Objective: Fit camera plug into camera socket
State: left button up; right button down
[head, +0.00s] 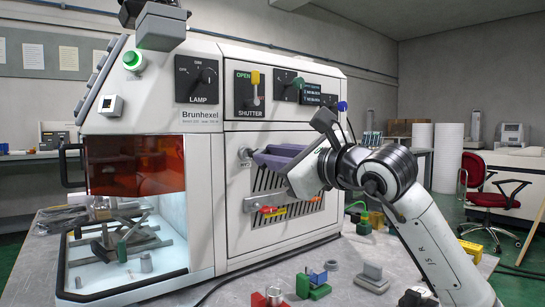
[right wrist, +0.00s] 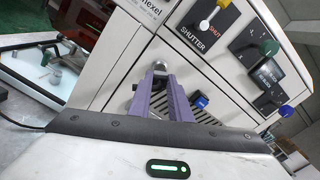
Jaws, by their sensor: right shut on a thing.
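My right gripper (head: 281,158), with purple fingers, reaches left to the machine's side panel. In the right wrist view its fingers (right wrist: 163,92) close in on a small dark and metallic piece at their tips. It is shut on the camera plug, which is mostly hidden by the fingers. A round grey metal fitting, apparently the camera socket (head: 244,153), is on the panel at the fingertips, above a small label; it also shows in the right wrist view (right wrist: 158,66). I cannot tell whether plug and socket touch or how deep the plug sits.
A green block (head: 314,288), a grey block (head: 372,275) and a red piece (head: 272,297) stand on the table in front.

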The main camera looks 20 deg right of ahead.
jog(key=shift+w+a, duration=0.15)
jog(key=shift+w, duration=0.3)
dwell(0.4)
jog(key=shift+w+a+p, duration=0.2)
jog(key=shift+w+p, duration=0.25)
jog(key=shift+w, duration=0.15)
jog(key=c, duration=1.2)
grip_release()
jog(key=shift+o, duration=0.2)
